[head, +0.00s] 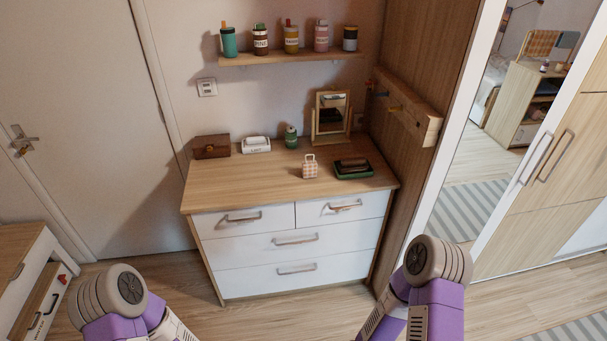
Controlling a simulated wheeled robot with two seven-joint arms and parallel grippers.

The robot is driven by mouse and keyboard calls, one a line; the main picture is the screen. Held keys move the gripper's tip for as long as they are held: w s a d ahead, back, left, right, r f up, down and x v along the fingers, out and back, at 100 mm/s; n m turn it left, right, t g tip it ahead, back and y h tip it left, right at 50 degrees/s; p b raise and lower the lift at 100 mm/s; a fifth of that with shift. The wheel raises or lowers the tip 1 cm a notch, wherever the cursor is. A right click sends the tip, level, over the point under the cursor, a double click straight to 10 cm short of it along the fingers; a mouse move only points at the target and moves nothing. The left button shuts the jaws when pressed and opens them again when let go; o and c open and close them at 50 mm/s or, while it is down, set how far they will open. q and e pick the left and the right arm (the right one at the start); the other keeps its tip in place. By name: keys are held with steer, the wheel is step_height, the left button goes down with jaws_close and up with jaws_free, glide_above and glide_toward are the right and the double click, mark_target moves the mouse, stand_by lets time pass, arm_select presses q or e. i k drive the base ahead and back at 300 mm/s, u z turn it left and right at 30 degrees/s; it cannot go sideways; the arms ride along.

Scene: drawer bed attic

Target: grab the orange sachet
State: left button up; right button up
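A small orange-and-white checked sachet with a loop on top (309,169) stands upright on the wooden top of the dresser (235,188), near its front edge and right of the middle. Nothing touches it that I can see. Only rounded joints and purple links of my two arms show at the bottom of the head view, well in front of the dresser. Neither of my grippers is in view.
A dark green tray with dark items (353,170) lies right of the sachet. A mirror (331,116), green jar (291,136), white box (256,144) and brown box (212,146) stand behind. A peg rail (405,110) juts out at right. The dresser's front left top is clear.

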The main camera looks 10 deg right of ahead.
mark_target(309, 168)
steer(key=u, duration=0.85)
steer(key=i, duration=1.25)
steer(key=z, duration=0.45)
